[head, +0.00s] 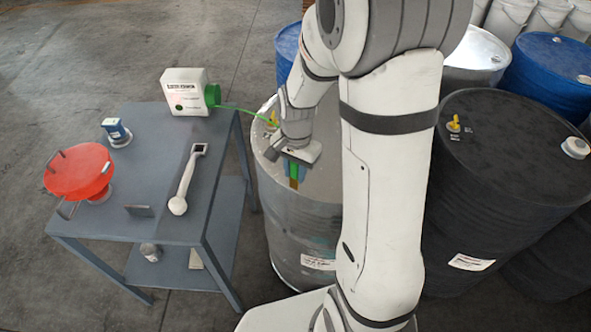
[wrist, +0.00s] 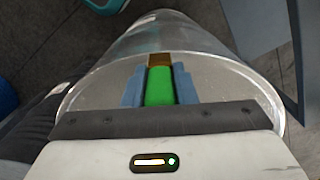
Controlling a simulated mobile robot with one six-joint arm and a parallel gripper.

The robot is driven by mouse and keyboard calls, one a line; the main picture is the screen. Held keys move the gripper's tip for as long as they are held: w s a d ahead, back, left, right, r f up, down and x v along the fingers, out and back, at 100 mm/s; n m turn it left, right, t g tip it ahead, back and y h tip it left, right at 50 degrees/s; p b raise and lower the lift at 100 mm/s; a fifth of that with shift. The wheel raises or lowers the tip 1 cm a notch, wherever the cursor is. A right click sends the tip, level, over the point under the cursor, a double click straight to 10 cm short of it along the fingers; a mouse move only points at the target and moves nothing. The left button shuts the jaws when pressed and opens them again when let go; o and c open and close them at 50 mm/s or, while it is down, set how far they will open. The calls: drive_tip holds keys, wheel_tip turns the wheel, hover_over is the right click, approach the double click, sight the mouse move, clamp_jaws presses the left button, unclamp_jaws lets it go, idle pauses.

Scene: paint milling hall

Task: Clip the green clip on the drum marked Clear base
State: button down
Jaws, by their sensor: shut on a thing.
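My gripper (head: 292,172) is shut on the green clip (wrist: 159,88), with a blue finger on each side. The clip also shows in the head view (head: 294,170), and its brown end (wrist: 159,60) points at the rim of the grey drum (head: 290,225). The clip is over the drum's near edge. I cannot tell whether its jaws grip the rim. The drum's top shows in the wrist view (wrist: 105,85). Its label (head: 318,262) is too small to read. A green line runs from a white box (head: 186,92) toward my wrist.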

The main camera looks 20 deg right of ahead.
sight(295, 192)
drive_tip(key=shift+f, duration=0.1)
drive_tip(key=shift+f+b, duration=0.5)
drive_tip(key=shift+f+b, duration=1.7)
drive_tip(key=shift+f, duration=0.4)
idle(0.4)
drive_tip(key=c, duration=1.1)
unclamp_jaws()
drive_tip(key=shift+w+d+r, duration=0.1)
drive_tip(key=shift+r, duration=3.8)
drive_tip(key=shift+r, duration=0.1)
